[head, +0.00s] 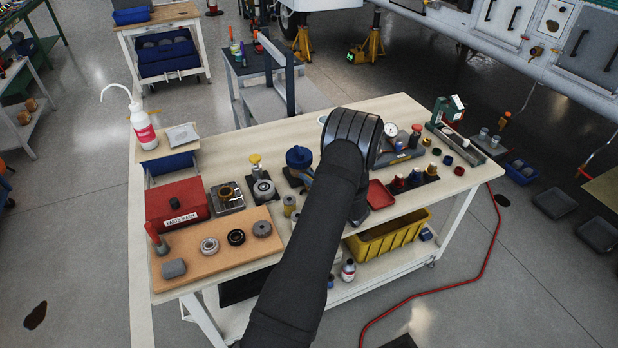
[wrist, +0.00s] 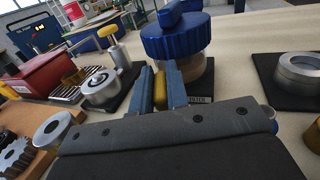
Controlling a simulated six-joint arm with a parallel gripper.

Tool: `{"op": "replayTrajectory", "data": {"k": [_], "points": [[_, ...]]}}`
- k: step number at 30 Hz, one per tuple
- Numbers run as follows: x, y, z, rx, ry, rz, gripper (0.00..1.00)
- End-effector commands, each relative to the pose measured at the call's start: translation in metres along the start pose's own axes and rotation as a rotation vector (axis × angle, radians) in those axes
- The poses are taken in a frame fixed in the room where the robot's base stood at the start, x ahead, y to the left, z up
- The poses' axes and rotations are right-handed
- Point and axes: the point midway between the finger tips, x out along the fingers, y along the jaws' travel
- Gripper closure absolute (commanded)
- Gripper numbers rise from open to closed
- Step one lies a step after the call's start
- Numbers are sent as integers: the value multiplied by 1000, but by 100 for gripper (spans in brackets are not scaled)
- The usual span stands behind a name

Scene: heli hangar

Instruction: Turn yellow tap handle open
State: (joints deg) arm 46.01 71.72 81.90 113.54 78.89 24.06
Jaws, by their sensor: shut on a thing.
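My gripper (wrist: 160,82) is shut in the wrist view, its two blue fingers on either side of a narrow yellow handle (wrist: 160,92). This seems to be the tap handle; its base and the tap body are hidden behind the fingers and the gripper's dark housing. Just behind it is a large jar-like body with a ribbed blue lid (wrist: 175,40), which also shows in the head view (head: 299,157). How far the handle is turned cannot be told. In the head view my arm and wrist cover most of the gripper.
A silver cylinder (wrist: 100,86) with a yellow-topped post (wrist: 107,32) stands to the left. A metal ring (wrist: 299,68) on a black base is to the right. A red box (head: 178,203), a yellow bin (head: 388,238) and a red tray (head: 378,194) are around the workbench (head: 228,155).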

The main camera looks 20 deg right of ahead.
Motion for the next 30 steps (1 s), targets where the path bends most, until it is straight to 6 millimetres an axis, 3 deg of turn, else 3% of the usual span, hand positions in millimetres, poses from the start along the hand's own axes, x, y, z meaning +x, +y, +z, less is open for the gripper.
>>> {"op": "replayTrajectory", "data": {"k": [13,27,28,30], "points": [[2,1,1,0,-1,-285,100],[0,0,1,-1,0,-332,100],[0,0,1,-1,0,-332,81],[0,0,1,-1,0,-331,67]]}}
